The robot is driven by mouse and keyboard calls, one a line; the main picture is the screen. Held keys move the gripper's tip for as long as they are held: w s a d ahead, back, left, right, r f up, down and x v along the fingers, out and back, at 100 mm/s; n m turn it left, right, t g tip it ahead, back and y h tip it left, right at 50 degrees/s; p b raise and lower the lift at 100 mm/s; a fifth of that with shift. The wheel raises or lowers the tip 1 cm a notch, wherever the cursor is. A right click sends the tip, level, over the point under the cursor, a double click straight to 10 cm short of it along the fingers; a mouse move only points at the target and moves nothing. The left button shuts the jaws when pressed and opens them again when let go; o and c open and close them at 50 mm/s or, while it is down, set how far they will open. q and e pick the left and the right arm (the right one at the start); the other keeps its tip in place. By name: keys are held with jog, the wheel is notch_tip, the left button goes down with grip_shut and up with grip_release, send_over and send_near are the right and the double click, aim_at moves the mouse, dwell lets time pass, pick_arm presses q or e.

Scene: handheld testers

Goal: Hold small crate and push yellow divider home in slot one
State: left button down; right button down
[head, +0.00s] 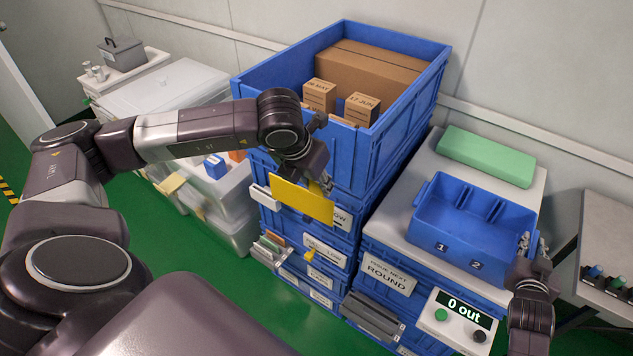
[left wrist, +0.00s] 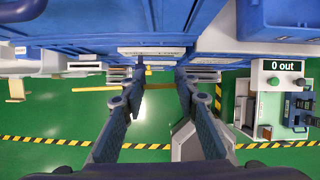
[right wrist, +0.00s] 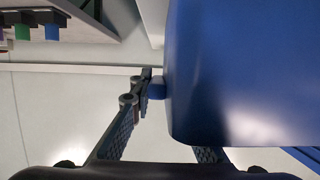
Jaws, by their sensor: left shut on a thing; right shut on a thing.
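The small blue crate (head: 425,237) stands on the white top at the right, with labels 1 and 2 on its front and ribs inside; no yellow shows in it. My right gripper (head: 531,247) is shut on its right wall; the crate also fills the right of the right wrist view (right wrist: 240,75). The yellow divider (head: 300,201) is a flat plate held in my left gripper (head: 325,183), in front of the tall blue stack and left of the crate. In the left wrist view the fingers (left wrist: 158,88) look spread, and their hold on the divider is unclear.
A green block (head: 487,156) lies behind the crate. A panel (head: 455,315) reading "0 out" is in front. Clear bins (head: 225,190) stand at the left.

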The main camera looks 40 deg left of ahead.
dwell(0.4)
pick_arm(q)
jog(key=s+d+r+m+g+h, duration=0.25)
jog(key=d+r+m, duration=0.35)
jog(key=r+m, duration=0.4)
jog(key=s+d+r+m+g+h, duration=0.2)
jog(key=s+d+r+m+h, duration=0.15)
jog(key=d+r+m, duration=0.65)
jog(key=w+d+n+y, duration=0.1)
jog(key=w+d, duration=0.2)
jog(key=w, duration=0.4)
jog(key=w+d, duration=0.2)
jog(key=w, duration=0.6)
jog(key=w+d+f, duration=0.8)
jog(key=f, duration=0.3)
jog(key=shift+d+f+n, duration=0.3)
